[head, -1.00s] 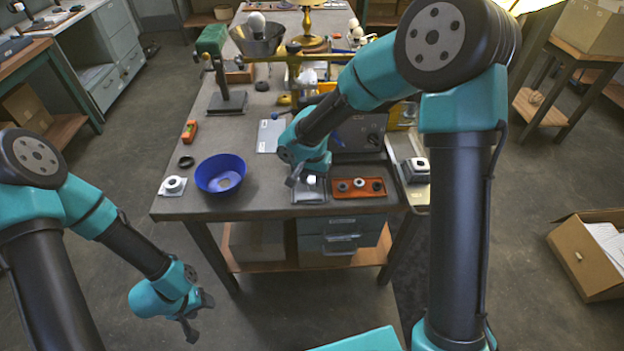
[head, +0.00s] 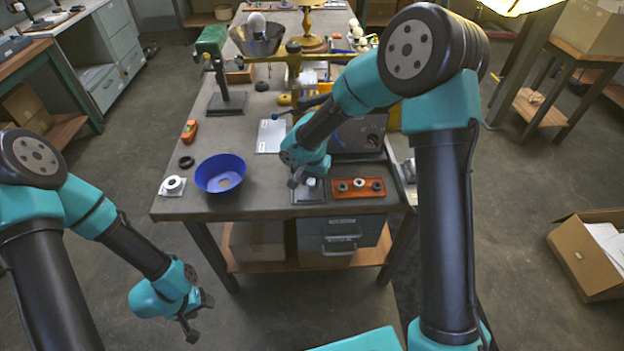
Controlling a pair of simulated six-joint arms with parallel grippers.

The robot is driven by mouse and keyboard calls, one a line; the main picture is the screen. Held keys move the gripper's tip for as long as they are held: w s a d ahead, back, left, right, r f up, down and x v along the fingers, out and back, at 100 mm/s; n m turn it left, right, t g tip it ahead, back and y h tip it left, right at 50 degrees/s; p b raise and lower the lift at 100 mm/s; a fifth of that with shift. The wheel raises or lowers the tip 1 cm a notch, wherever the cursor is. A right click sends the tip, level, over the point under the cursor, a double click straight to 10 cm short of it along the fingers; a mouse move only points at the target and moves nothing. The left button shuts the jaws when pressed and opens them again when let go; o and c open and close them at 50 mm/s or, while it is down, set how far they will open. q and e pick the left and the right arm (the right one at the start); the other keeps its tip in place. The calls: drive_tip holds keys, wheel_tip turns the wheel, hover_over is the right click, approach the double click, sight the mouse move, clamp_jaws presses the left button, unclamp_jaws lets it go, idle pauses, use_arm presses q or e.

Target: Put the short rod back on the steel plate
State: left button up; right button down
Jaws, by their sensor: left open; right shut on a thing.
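The steel plate (head: 308,197) is a small grey plate near the front edge of the bench, left of an orange-brown block. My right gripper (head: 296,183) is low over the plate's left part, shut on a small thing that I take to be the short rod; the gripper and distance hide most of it. A small pale piece (head: 311,182) shows at the plate beside the gripper. I cannot tell whether the held rod touches the plate. My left gripper (head: 196,320) is open and empty, in front of the bench at the left.
The orange-brown block (head: 358,188) with several round parts lies right of the plate. A blue bowl (head: 220,173) and a white piece with a ring (head: 173,186) stand to the left. A dark box (head: 358,138) is behind. The bench is clear between bowl and plate.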

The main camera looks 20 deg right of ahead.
sight(312, 182)
drive_tip(key=c, duration=0.8)
unclamp_jaws()
drive_tip(key=shift+f, duration=0.1)
wheel_tip(312, 182, up, 12)
drive_tip(key=shift+r, duration=0.15)
idle(0.5)
